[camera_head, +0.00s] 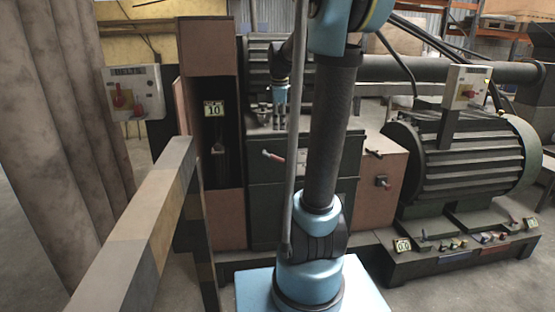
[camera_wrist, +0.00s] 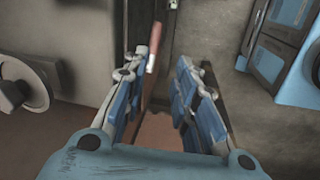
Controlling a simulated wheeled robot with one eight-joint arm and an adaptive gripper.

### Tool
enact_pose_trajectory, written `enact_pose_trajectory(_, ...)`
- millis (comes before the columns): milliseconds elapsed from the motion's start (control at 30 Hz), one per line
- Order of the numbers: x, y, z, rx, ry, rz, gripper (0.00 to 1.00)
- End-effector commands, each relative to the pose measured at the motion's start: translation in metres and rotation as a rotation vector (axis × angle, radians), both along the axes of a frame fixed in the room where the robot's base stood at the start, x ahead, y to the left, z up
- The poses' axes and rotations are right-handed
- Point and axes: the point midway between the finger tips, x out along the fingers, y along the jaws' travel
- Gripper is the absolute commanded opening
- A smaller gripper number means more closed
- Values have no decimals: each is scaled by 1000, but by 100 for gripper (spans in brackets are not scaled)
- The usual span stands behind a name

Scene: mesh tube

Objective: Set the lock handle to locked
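A lever with a red grip (camera_head: 272,155) juts from the front of the green machine cabinet (camera_head: 262,203). In the wrist view, a lever with a red grip (camera_wrist: 153,50) shows beyond and between my fingers, apparently the same one. My gripper (camera_head: 278,120) points down above the cabinet front, over the lever. In the wrist view, my gripper (camera_wrist: 155,78) has its two blue-padded fingers spread apart with a clear gap. I cannot tell whether either finger touches the lever. Part of the cabinet is hidden behind my arm.
A reddish box (camera_head: 378,215) with small dark handles stands right of the cabinet. A tall brown housing with a "10" tag (camera_head: 213,108) stands left. A striped barrier beam (camera_head: 135,230) crosses the left foreground. A large motor (camera_head: 462,150) stands right. The wrist view shows a handwheel (camera_wrist: 20,88).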

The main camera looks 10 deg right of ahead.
Motion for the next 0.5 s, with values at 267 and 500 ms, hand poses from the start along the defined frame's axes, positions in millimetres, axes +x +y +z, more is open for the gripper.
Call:
enact_pose_trajectory(267,12,-1,-7,-8,2,40,26)
enact_pose_trajectory(500,18,-2,-40,-8,2,38,26)
